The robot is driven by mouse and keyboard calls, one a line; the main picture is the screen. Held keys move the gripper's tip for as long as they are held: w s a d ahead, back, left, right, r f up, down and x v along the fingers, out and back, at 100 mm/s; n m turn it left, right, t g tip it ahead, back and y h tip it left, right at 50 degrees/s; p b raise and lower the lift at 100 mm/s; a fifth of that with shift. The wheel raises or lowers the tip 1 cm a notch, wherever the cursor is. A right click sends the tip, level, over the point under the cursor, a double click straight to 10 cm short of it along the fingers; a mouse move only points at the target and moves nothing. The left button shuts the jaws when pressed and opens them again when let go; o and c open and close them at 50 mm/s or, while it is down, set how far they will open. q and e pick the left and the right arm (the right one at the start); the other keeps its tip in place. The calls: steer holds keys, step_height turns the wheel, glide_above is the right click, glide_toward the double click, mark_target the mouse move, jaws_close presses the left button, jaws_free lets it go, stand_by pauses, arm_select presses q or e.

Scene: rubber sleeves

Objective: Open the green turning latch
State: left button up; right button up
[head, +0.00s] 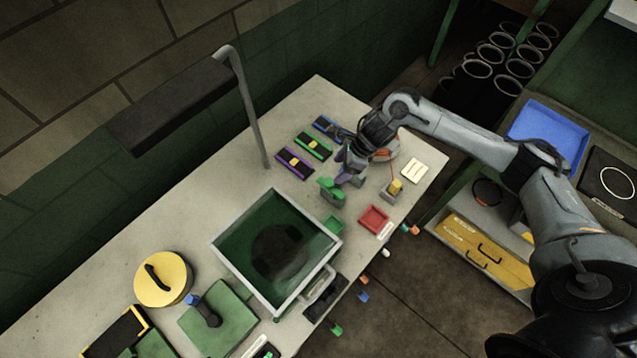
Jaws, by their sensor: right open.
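A small green piece (332,191) stands on the pale worktop behind the glass-topped tank; it looks like the green turning latch, but its exact shape is too small to tell. My right gripper (346,177) is open, pointing down right beside this green piece. I cannot tell whether its fingers touch it or are around it. A green strip with a yellow centre (313,145) lies farther back, between a purple strip (295,162) and a blue strip (328,126). My left gripper is not in view.
A red tray (374,219), a yellow block on a grey base (394,188) and a white plate (412,170) stand near the right gripper. A thin grey post (252,110) rises behind. Coloured knobs line the front edge.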

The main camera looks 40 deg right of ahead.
mark_target(329, 182)
steer(key=shift+n, duration=0.5)
steer(key=x, duration=0.2)
steer(key=d+p+x, duration=0.1)
steer(key=x, duration=0.5)
steer(key=shift+d+f, duration=0.2)
steer(key=shift+f, duration=0.25)
steer(key=shift+w+a+f+g, duration=0.2)
steer(key=shift+f+g, duration=0.1)
steer(key=shift+f, duration=0.35)
steer(key=c, duration=1)
steer(key=shift+c, duration=0.2)
